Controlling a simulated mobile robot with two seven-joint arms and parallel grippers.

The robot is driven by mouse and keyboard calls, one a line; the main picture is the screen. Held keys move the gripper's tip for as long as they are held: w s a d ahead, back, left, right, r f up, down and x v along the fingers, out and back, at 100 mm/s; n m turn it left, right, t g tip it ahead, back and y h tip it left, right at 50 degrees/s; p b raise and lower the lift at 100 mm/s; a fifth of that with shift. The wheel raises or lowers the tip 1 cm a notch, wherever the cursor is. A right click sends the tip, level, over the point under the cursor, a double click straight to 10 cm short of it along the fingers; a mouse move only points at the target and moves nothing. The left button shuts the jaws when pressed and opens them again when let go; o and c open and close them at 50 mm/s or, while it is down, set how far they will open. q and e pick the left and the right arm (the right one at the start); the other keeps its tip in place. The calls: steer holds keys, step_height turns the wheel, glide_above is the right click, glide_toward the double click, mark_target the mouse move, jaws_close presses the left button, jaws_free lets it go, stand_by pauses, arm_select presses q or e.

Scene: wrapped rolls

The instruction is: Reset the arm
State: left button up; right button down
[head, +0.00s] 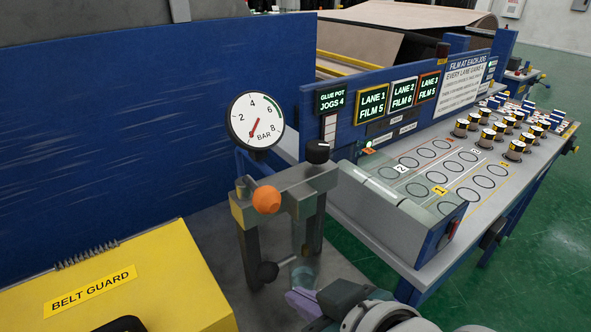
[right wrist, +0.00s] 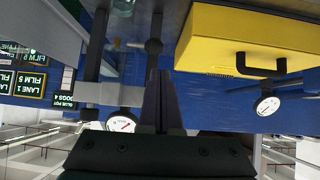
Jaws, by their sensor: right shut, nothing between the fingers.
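My right gripper (head: 300,299) is low in the middle of the head view, its arm coming in from the bottom right. Its fingers are closed together with nothing held. They point toward the foot of a grey clamp-like frame (head: 247,240) with an orange knob (head: 267,199). In the right wrist view the closed fingers (right wrist: 160,78) show upright in the middle, apart from the frame's dark rod on the left. I cannot tell in the head view whether the fingers touch the frame. My left gripper is in neither view.
A yellow belt guard (head: 150,280) fills the lower left. A pressure gauge (head: 256,120) stands behind the frame, before a blue wall panel (head: 130,130). On the right, a bench (head: 425,262) carries ringed lanes and several wrapped rolls (head: 515,149). Green floor lies open beyond it.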

steer(key=s+d+r+m+g+h, duration=0.2)
steer(key=s+d+r+h, duration=0.1)
steer(key=s+d, duration=0.55)
steer(key=s+d+r+m+g+h, duration=0.2)
steer(key=s+d+r+m+g, duration=0.1)
steer(key=s+d, duration=0.55)
step_height(320, 180, up, 28)
steer(key=s+p, duration=0.1)
steer(key=p, duration=2.6)
steer(key=shift+f+h, duration=0.2)
steer(key=shift+h, duration=0.1)
